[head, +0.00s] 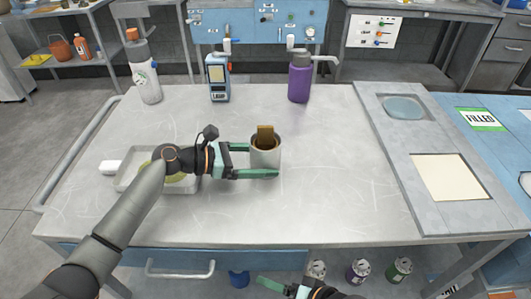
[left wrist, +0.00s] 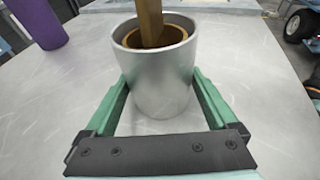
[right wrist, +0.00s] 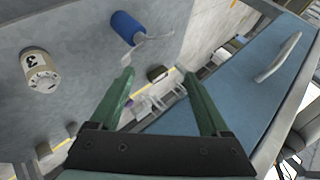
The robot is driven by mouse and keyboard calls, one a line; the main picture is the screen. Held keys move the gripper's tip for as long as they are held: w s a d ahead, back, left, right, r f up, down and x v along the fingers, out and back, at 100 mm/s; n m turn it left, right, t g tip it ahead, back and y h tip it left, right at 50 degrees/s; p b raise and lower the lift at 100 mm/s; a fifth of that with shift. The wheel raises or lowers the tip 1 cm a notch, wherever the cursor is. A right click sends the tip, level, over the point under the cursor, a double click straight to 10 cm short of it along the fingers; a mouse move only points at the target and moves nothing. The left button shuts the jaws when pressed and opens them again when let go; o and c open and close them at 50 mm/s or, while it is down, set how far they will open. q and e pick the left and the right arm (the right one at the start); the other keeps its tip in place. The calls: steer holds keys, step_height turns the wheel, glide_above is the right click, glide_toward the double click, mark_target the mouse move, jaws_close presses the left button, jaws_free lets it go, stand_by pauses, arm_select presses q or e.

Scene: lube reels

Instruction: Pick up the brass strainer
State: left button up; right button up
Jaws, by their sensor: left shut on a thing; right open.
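The brass strainer (head: 265,134) sits in a grey metal cup (head: 265,158), with its flat upright handle sticking up above the rim. In the left wrist view the strainer's handle (left wrist: 150,20) and round rim show inside the cup (left wrist: 160,85); its lower part is hidden. My left gripper (head: 264,161) is shut on the cup, one green finger on each side of its wall. The cup is upright on or just over the table. My right gripper (right wrist: 158,74) is open and empty, low in front of the table edge.
A shallow tray (head: 128,183) lies under my left arm. A grey panel (head: 398,135) is at right. The table's right middle is clear.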

steer(key=s+a+r+m+g+y, duration=0.1)
steer(key=a+r+m+g, duration=0.1)
steer(key=a+r+g, duration=0.65)
steer(key=s+a+r+m+g+y, duration=0.15)
steer(key=a+r, duration=0.45)
steer(key=r, duration=0.7)
steer(key=n+t+h, duration=0.6)
steer(key=t+h, duration=0.4)
steer(key=h, duration=0.1)
glide_toward(266, 127)
steer(key=shift+y, duration=0.25)
steer(key=x, duration=1)
steer(key=shift+w+d+f, duration=0.15)
steer(key=shift+w+f, duration=0.05)
steer(key=shift+f, duration=0.1)
steer(key=shift+c, duration=0.3)
jaws_close()
